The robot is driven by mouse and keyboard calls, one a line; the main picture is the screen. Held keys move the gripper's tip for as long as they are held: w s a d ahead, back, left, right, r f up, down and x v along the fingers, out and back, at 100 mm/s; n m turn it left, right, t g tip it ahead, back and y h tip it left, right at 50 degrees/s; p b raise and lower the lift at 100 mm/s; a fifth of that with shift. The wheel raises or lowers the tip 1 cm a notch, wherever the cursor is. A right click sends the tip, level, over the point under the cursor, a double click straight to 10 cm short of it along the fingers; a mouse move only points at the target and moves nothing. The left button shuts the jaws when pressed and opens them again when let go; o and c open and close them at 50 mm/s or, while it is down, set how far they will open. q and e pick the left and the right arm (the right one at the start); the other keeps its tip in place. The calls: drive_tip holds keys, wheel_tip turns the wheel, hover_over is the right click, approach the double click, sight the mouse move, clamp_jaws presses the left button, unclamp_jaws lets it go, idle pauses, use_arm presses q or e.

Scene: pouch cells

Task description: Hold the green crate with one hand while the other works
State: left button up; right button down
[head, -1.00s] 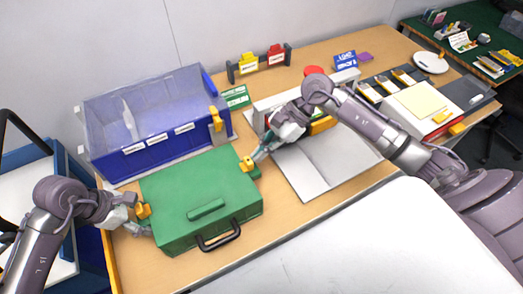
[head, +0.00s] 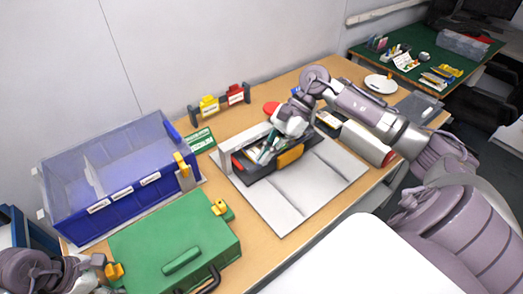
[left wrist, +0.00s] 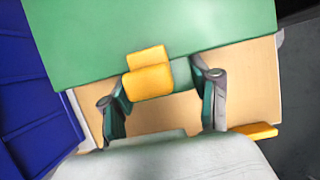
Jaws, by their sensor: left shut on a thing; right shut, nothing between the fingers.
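The green crate (head: 172,245), a closed case with a dark handle and yellow latches, lies at the front left of the table in the head view. Its green side (left wrist: 150,35) fills the top of the left wrist view. My left gripper (left wrist: 160,80) is shut on the crate's edge, its fingers on either side of a yellow latch (left wrist: 148,80). In the head view the left hand is partly cut off at the bottom left.
A blue bin with clear walls (head: 120,195) stands behind the crate. A pale grey mat (head: 325,175) lies to the crate's right. A white plate (head: 381,82) lies at the far right.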

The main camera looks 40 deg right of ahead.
use_arm(q)
drive_tip(key=o, duration=1.6)
drive_tip(key=shift+o, duration=0.2)
